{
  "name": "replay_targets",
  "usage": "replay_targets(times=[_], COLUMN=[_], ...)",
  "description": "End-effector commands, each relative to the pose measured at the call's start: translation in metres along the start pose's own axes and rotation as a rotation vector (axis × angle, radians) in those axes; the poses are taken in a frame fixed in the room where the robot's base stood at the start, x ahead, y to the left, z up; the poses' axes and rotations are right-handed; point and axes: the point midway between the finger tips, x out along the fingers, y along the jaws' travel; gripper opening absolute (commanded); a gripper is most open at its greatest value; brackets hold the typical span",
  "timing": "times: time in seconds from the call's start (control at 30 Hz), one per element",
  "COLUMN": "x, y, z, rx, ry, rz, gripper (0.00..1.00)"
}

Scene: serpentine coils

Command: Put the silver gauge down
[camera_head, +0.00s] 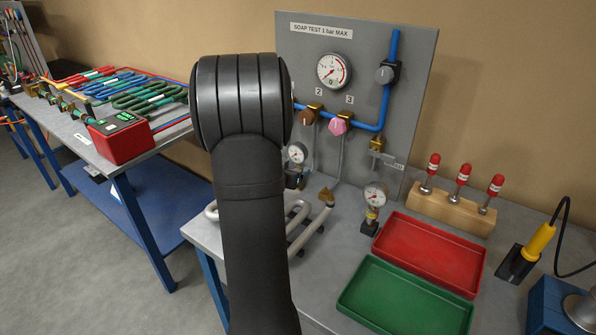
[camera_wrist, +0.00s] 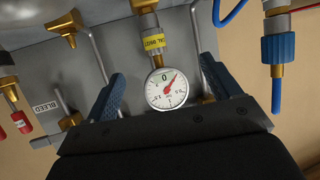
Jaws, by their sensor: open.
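My gripper (camera_wrist: 161,70) is open in the wrist view, with its two blue ribbed fingers apart. The silver gauge (camera_wrist: 168,88) is between the fingers, with visible gaps on both sides. It has a white dial, a red needle and a yellow tag on its stem. Its stem end meets a brass fitting (camera_wrist: 145,6) at the top of that view. In the head view my arm hides most of the gripper. A small gauge (camera_head: 297,153) shows just right of the arm, by the panel; it looks like the same gauge, though this is not certain.
A grey test panel (camera_head: 420,70) with valves stands behind. Another gauge (camera_head: 375,194) stands upright on the bench near a red tray (camera_head: 470,262) and green tray (camera_head: 350,293). A wooden rack (camera_head: 450,212) holds red-handled tools. Pale coiled tubing (camera_head: 308,232) lies beside my arm.

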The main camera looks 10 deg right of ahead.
Motion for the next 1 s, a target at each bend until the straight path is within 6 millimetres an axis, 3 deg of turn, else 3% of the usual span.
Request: replay_targets(times=[0.13, 0.3, 0.5, 0.67, 1.0], x=[-0.025, -0.071, -0.1, -0.083, -0.014], y=[-0.01, -0.019, -0.02, -0.016, -0.007], z=[-0.018, -0.038, -0.043, -0.043, -0.044], rx=[0.089, 0.259, 0.372, 0.384, 0.383], ry=[0.027, 0.048, 0.041, 0.039, 0.039], rz=[0.021, 0.072, 0.113, 0.123, 0.122], gripper=[0.82, 0.82, 0.82, 0.82, 0.82])
